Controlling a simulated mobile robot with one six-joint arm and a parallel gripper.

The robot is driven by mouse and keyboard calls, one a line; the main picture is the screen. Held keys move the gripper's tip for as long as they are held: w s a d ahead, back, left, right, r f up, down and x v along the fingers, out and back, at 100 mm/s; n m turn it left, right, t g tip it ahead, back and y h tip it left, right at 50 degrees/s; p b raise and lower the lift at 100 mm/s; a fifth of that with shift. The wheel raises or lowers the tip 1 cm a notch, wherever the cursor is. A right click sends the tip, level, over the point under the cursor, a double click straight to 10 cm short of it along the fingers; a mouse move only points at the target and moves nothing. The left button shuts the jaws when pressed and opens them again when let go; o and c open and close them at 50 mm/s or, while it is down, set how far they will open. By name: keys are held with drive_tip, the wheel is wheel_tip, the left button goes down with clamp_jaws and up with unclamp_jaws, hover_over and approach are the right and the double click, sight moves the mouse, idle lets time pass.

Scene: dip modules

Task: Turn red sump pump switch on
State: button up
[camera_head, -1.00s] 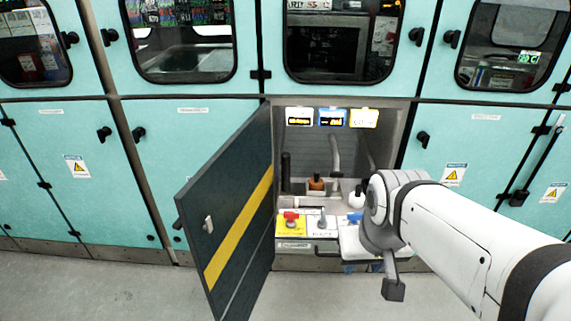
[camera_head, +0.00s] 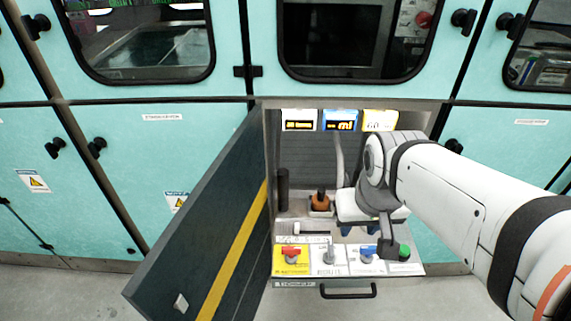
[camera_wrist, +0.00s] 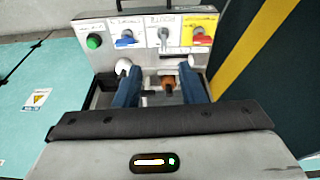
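The red switch (camera_head: 290,254) sits on a yellow plate at the left end of a light control panel (camera_head: 346,259) inside the open cabinet. In the wrist view, where the panel appears turned around, the red switch (camera_wrist: 202,39) is at the upper right. My gripper (camera_wrist: 158,76) is open, its two blue fingers apart. No switch is between the fingers; an orange-brown part (camera_wrist: 168,82) shows in the gap, deeper in the cabinet. The fingertips appear apart from the red switch. In the head view my arm hides much of the gripper at the cabinet's right side.
A grey switch (camera_head: 328,255), a blue switch (camera_head: 368,252) and a green button (camera_head: 404,251) share the panel. The dark cabinet door (camera_head: 205,235) with a yellow stripe stands open at left. A black handle (camera_head: 348,291) sticks out below the panel. Three small displays (camera_head: 340,120) hang above.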

drive_tip(key=shift+s, duration=0.15)
drive_tip(key=m+g+y+b, duration=0.3)
drive_tip(key=m+b, duration=0.5)
drive_tip(key=m, duration=1)
approach(292, 248)
wheel_tip(292, 248, down, 2)
drive_tip(key=y, duration=0.1)
drive_tip(key=shift+m+t, duration=0.3)
drive_tip(key=b+x, duration=0.1)
drive_tip(key=x, duration=0.2)
drive_tip(key=b+x, duration=0.1)
drive_tip(key=x, duration=0.3)
drive_tip(key=shift+s+d+f, duration=0.1)
drive_tip(key=shift+s+f, duration=0.1)
drive_tip(key=shift+s, duration=0.05)
drive_tip(key=shift+y, duration=0.3)
drive_tip(key=shift+c, duration=0.4)
clamp_jaws()
